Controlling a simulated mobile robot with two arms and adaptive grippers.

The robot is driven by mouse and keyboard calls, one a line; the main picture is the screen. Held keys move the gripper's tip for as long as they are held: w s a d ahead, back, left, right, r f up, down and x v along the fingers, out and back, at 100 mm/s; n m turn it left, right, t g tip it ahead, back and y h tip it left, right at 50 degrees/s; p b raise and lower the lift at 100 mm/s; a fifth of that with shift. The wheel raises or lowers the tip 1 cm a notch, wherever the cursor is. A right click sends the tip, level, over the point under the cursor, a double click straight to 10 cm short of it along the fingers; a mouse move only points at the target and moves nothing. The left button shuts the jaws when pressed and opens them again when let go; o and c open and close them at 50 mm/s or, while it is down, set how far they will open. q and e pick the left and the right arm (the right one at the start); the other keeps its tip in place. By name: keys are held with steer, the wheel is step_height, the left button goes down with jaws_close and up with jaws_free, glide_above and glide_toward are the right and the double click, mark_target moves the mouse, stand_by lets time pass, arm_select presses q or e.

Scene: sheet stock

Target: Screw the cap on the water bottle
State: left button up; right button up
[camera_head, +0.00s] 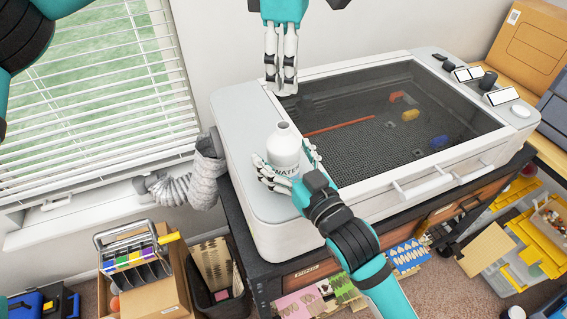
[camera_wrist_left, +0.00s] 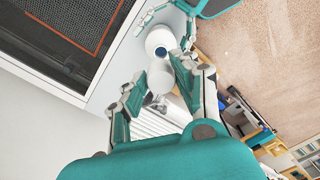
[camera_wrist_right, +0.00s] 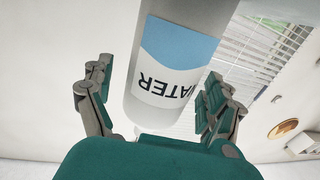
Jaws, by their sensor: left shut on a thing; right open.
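The white water bottle (camera_head: 284,150) stands upright and uncapped on the left ledge of the machine. Its open mouth shows dark in the left wrist view (camera_wrist_left: 160,40), and its "WATER" label shows in the right wrist view (camera_wrist_right: 178,62). My right gripper (camera_head: 288,168) is open, with its fingers on either side of the bottle and gaps visible in the right wrist view. My left gripper (camera_head: 281,88) is above the bottle, pointing down, fingers shut on a small white piece, seemingly the cap (camera_wrist_left: 160,76). In the head view the fingers mostly hide it.
The grey-white machine (camera_head: 243,190) has a dark glass lid (camera_head: 390,110) right of the bottle. A grey hose (camera_head: 190,180) and a window with blinds (camera_head: 100,80) are at left. A cardboard box (camera_head: 530,40) stands at the far right. Open space lies between the left gripper and the bottle.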

steer(key=c, duration=1.8)
arm_select(q)
glide_above(286, 125)
steer(key=shift+f, duration=2.5)
steer(key=shift+f, duration=0.1)
steer(key=shift+f, duration=0.8)
steer(key=shift+f, duration=0.6)
arm_select(e)
jaws_close()
